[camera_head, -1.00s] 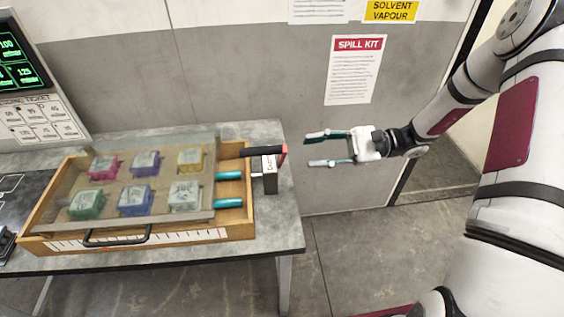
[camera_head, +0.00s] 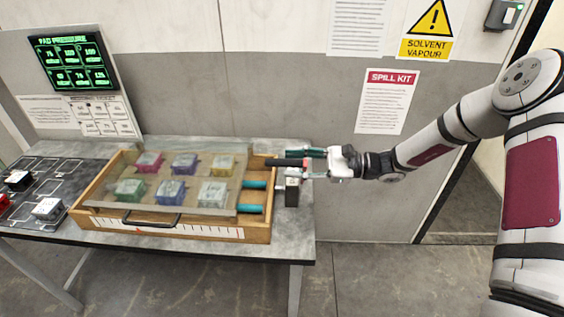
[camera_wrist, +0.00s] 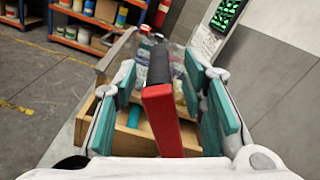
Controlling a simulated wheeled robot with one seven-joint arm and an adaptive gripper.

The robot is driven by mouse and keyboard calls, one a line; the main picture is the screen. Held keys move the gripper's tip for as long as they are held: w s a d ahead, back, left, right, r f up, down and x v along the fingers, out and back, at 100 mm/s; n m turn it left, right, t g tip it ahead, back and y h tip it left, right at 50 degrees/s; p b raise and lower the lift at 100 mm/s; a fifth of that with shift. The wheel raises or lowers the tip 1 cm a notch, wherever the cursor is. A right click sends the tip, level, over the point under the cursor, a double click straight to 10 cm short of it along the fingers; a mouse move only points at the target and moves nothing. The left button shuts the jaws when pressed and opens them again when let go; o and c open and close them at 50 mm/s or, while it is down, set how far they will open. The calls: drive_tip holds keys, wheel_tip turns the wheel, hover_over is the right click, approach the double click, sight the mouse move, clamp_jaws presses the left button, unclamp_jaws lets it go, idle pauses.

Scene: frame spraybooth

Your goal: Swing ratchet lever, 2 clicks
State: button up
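In the wrist view the lever's red end (camera_wrist: 163,118) points at the camera between my fingers. My gripper (camera_head: 312,163) is open around the lever's end, one teal pad on each side. In the wrist view gaps show between the lever and both pads (camera_wrist: 165,100). The frame holds several coloured blocks under a clear cover. Two teal cylinders (camera_head: 252,197) lie at its right inside end.
The frame stands on a grey table (camera_head: 300,238). A dark mat (camera_head: 20,215) with a few blocks lies at its left. A green pressure display (camera_head: 72,62) stands at the back left. A grey wall rises behind; the floor right of the table is clear.

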sight(282, 163)
drive_tip(key=shift+w+a, duration=0.1)
drive_tip(key=shift+a, duration=1.65)
clamp_jaws()
